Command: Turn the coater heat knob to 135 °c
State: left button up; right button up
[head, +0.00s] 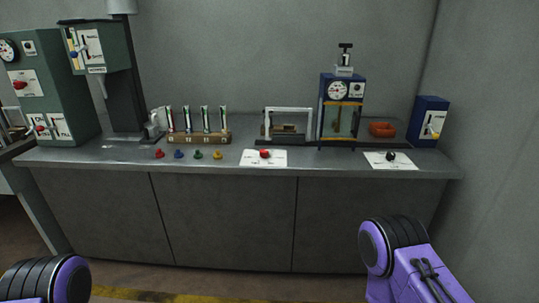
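No label that I can read marks the coater heat knob, so I cannot tell which knob it is. A red knob (264,153) sits on a white card (250,160) at the middle of the counter. A black knob (390,156) sits on another white card (403,164) at the right. A blue box (426,118) at the right end has a small yellow knob (433,133) on a pale panel. A green machine (60,80) at the left has red knobs, a dial and white panels. Scale markings are too small to read. Neither gripper shows; only my purple arm parts do.
A grey counter (220,157) runs along the wall. A blue-framed device (338,88) with a dial, a red tray (382,129), a rack of upright tubes (200,137) and several small coloured pegs stand on it. The floor before the counter is clear.

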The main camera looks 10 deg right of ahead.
aim_at(264, 153)
jog(key=z, duration=0.6)
jog(key=i, duration=0.7)
jog(key=z, duration=0.45)
